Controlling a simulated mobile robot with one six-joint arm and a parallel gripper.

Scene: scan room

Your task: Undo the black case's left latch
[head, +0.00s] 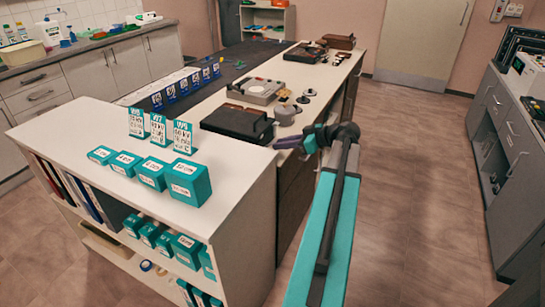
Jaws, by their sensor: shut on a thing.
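The black case (236,122) lies on the long white-topped counter, near the middle of the head view. I cannot tell from the picture how far the latch is turned.
A grey device (257,90) and a pale round-topped object (286,114) stand behind the case. Teal boxes (187,182) and upright label cards (183,137) stand on the near white shelf top (220,208). The floor (410,170) to the right is clear.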

